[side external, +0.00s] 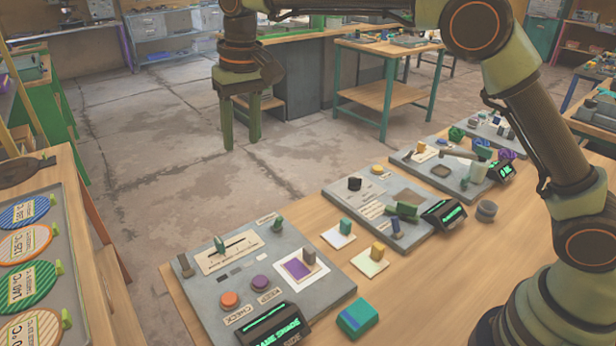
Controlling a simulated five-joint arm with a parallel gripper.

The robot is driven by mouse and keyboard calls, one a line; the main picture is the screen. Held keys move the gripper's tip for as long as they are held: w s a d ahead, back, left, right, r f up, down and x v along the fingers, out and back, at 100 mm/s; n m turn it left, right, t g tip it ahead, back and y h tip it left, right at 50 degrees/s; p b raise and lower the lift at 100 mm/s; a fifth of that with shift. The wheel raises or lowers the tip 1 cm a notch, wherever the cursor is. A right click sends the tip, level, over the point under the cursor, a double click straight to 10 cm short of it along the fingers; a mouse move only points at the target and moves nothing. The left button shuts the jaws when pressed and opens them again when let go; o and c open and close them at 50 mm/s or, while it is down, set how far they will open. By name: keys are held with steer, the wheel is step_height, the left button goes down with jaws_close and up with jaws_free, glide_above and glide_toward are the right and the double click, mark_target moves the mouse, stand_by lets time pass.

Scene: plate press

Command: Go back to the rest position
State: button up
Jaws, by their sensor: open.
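My gripper (241,143) hangs in the upper left middle of the side external view with its two green fingers pointing down. The fingers are apart with nothing between them. It appears well above and behind the near grey panel (325,277), touching nothing. The near panel carries a slider, an orange button (229,299), a purple button (260,283), a purple square plate area (297,269) and a lit green display (275,328). My arm reaches in from the right side, over the wooden table.
More grey panels (405,191) line the table toward the back right. Small blocks on cards (339,236) and a teal block (357,317) lie nearby. A rack of round temperature plates (25,246) stands at the left. A teal-legged bench (390,75) is behind; open floor lies between.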

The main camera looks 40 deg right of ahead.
steer(key=s+d+r+t, duration=0.2)
steer(key=s+d+r, duration=0.4)
steer(key=s+d, duration=0.45)
steer(key=s+d+f+t, duration=0.2)
steer(key=s+d+f, duration=0.4)
steer(key=s+d, duration=0.3)
steer(key=s, duration=0.3)
steer(key=shift+h, duration=0.3)
steer(key=shift+r, duration=0.1)
stand_by(1.3)
